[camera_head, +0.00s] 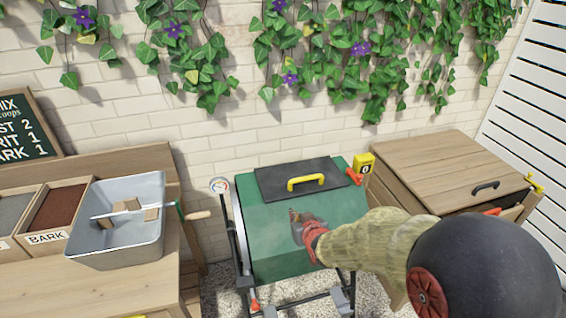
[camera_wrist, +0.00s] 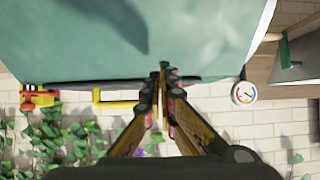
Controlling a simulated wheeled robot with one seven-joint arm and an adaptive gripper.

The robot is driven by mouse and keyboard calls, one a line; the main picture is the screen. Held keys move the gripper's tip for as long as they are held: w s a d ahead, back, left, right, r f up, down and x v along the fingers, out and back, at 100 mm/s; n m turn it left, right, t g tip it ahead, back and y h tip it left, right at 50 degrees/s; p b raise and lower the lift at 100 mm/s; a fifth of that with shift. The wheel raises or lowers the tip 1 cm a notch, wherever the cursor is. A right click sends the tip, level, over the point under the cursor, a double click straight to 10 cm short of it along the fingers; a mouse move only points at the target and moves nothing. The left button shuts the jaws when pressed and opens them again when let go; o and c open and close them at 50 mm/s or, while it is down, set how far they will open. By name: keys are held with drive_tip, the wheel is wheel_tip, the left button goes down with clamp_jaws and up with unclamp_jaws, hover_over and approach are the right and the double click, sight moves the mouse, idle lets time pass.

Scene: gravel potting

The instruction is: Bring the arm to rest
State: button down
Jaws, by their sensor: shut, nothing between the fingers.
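My gripper (camera_head: 296,217) hangs over the front face of the green drum (camera_head: 262,248), and my arm reaches in from the lower right of the head view. In the wrist view the two fingers of my gripper (camera_wrist: 163,72) meet at their tips, with nothing between them. The green surface fills the top of that view beyond the fingertips. I cannot tell the exact gap between fingers and drum. The dark hatch (camera_head: 300,177) on the drum lies flat, with its yellow handle (camera_head: 306,183) facing up; the handle also shows in the wrist view (camera_wrist: 112,98).
A dial gauge (camera_head: 219,185) and yellow counter (camera_head: 364,165) flank the drum. A lidded wooden box (camera_head: 440,165) stands right. An ivy-hung brick wall (camera_head: 130,112) closes the back.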

drive_tip(key=s+d+f+g+h, duration=0.1)
drive_tip(key=s+d+f+g, duration=0.15)
drive_tip(key=s, duration=0.45)
drive_tip(key=s+d+f+g+h, duration=0.1)
drive_tip(key=s+f+g, duration=0.25)
drive_tip(key=s, duration=0.25)
drive_tip(key=s+d+r+m, duration=0.1)
drive_tip(key=s+d+r, duration=0.2)
drive_tip(key=s+r, duration=0.7)
drive_tip(key=s+d+r+m, duration=0.1)
drive_tip(key=s+d+r, duration=0.2)
drive_tip(key=s+r, duration=0.7)
wheel_tip(320, 180, up, 3)
drive_tip(key=shift+s+d+r, duration=0.15)
